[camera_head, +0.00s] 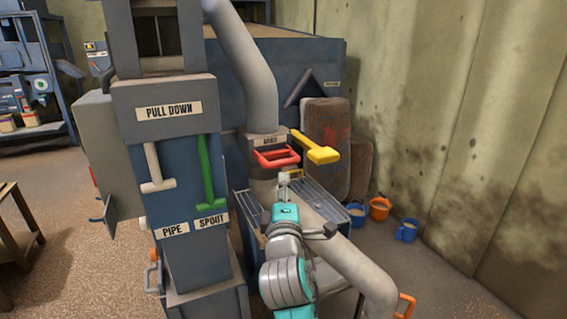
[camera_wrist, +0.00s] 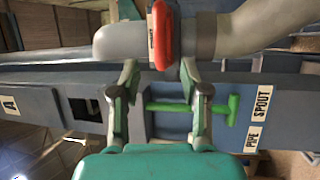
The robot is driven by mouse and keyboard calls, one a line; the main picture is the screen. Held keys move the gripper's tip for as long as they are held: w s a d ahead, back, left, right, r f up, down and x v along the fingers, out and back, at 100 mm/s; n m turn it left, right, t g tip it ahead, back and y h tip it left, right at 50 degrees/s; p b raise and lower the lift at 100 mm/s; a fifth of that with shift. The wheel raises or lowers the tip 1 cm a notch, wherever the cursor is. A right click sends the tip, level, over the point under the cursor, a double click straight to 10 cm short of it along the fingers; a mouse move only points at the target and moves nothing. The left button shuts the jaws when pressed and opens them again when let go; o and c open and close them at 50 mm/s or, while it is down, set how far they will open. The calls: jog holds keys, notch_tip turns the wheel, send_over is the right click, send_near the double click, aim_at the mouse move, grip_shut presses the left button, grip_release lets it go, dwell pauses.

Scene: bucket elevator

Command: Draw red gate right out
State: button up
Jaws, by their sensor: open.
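The red gate (camera_head: 276,158) is a loop-shaped handle on the front of a dark box in the pipe, below a small label plate (camera_head: 268,142). In the wrist view the red handle (camera_wrist: 163,38) stands at the top middle, and its lower end reaches down to the level of the fingertips. My gripper (camera_head: 285,179) is just below and right of the red handle in the head view. Its two fingers (camera_wrist: 160,72) are spread apart in the wrist view, with the handle's end between or just beyond them. I cannot tell if they touch.
A yellow handle (camera_head: 316,148) sticks out close to the right of the red one. A white lever (camera_head: 155,168) and a green lever (camera_head: 207,176) hang on the blue column at left. A wire rack (camera_head: 325,206) and a sloping pipe (camera_head: 345,250) lie near my arm.

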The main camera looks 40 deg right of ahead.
aim_at(282, 166)
jog(key=x, duration=1)
jog(key=shift+w+d+r, duration=0.1)
jog(key=shift+w+d, duration=0.05)
jog(key=shift+w, duration=0.1)
grip_shut()
